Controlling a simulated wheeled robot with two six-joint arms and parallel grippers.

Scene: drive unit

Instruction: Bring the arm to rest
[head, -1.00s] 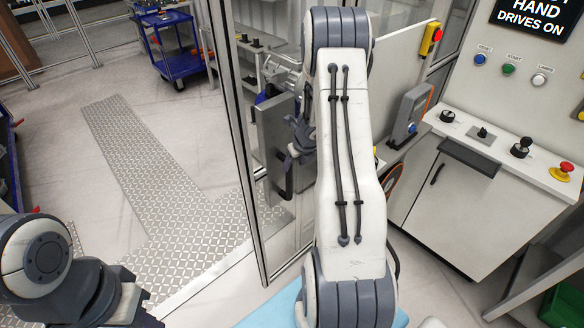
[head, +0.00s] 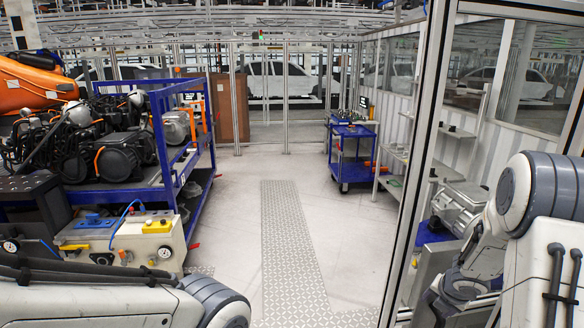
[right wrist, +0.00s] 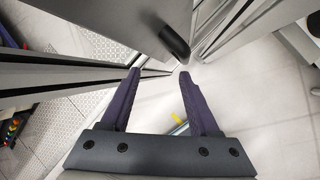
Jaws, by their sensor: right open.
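My right arm (head: 545,235), white and grey with dark cables, stands at the right edge of the head view. My right gripper (head: 452,298) is low in front of it, partly cut off by the frame. In the right wrist view the two purple fingers of the right gripper (right wrist: 158,76) are spread, with nothing between them. A dark handle (right wrist: 174,42) on a grey panel (right wrist: 140,22) lies beyond the fingertips, apparently apart from them. My left arm (head: 90,300) crosses the bottom left of the head view; its gripper is out of the picture.
A glass-and-metal frame post (head: 425,130) stands just left of my right arm. A blue rack (head: 165,130) with machine parts is at left, above a gauge box (head: 120,243). A blue trolley (head: 352,158) stands farther back. The floor strip (head: 290,240) between is clear.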

